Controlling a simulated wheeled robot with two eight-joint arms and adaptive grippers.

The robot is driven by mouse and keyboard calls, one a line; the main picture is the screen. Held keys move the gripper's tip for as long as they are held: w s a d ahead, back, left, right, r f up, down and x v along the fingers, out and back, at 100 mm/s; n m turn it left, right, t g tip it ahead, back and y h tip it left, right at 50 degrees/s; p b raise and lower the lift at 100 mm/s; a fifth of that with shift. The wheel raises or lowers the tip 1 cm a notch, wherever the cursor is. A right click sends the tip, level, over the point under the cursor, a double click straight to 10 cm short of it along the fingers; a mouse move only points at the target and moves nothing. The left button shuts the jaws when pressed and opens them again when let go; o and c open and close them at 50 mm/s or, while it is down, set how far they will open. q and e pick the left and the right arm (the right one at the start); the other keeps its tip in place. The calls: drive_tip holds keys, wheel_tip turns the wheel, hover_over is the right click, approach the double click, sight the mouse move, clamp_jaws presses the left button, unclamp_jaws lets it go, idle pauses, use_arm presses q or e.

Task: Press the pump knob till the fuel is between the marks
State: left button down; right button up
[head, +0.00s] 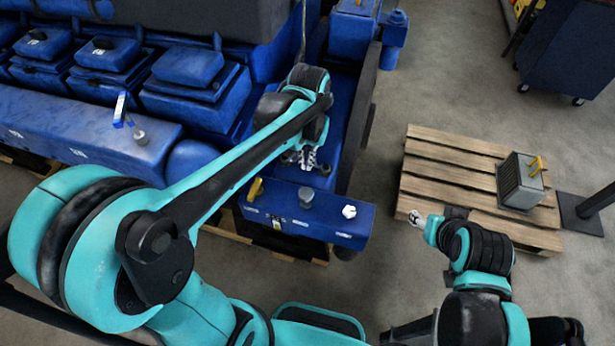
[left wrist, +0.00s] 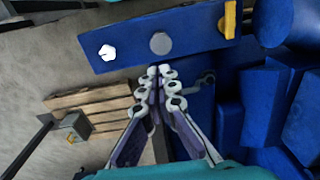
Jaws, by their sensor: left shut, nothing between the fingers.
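The blue fuel unit (head: 330,228) stands in front of the engine. On its top are a round grey knob (head: 306,197), a white hexagonal cap (head: 349,211) and a yellow lever (head: 255,189). A small pale gauge strip (head: 277,223) shows on its front; its fuel level and marks are too small to read. My left gripper (head: 306,166) is shut and empty, behind the knob and apart from it. The left wrist view shows its fingertips (left wrist: 161,72) together, just short of the knob (left wrist: 160,43). My right gripper (head: 413,218) is right of the unit; its jaws are unclear.
The large blue engine (head: 90,130) fills the left and back. A wooden pallet (head: 455,150) with a grey box (head: 521,182) lies on the floor at right. A dark blue wheeled cabinet (head: 567,50) stands at the back right. Floor between unit and pallet is clear.

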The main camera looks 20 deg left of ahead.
sight(306, 193)
use_arm(q)
drive_tip(key=shift+s, duration=0.15)
drive_tip(key=shift+f, duration=0.1)
drive_tip(key=f+b, duration=0.1)
drive_tip(key=f, duration=1.3)
drive_tip(key=shift+w+a+b, duration=0.15)
drive_tip(key=shift+w+b, duration=0.05)
drive_tip(key=shift+b, duration=0.2)
